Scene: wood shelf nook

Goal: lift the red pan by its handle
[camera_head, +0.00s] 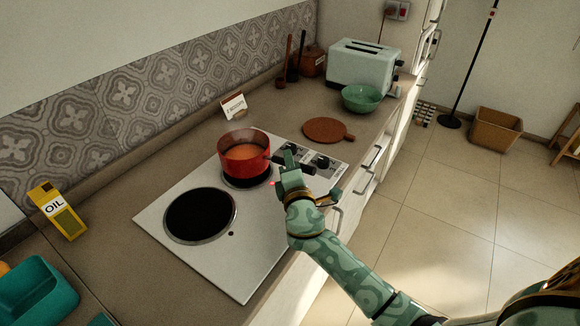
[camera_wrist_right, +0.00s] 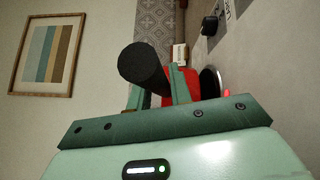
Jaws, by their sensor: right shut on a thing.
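The red pan (camera_head: 245,158), with orange contents, is at the rear burner of the white stove; I cannot tell whether its base touches the burner. Its black handle (camera_head: 275,159) points right, toward my right gripper (camera_head: 284,160). In the right wrist view the handle's round black end (camera_wrist_right: 140,64) passes between the two fingers of my right gripper (camera_wrist_right: 158,92), which are shut on it. Part of the red pan (camera_wrist_right: 185,85) shows behind the fingers; the rest is hidden. My left gripper is not in view.
The stove (camera_head: 235,262) has an empty front burner (camera_head: 200,214) and knobs (camera_head: 322,161). A small card (camera_head: 234,106) stands behind the pan. A round wooden board (camera_head: 325,130), green bowl (camera_head: 362,98) and toaster (camera_head: 362,68) stand farther right. An oil carton (camera_head: 57,210) is left.

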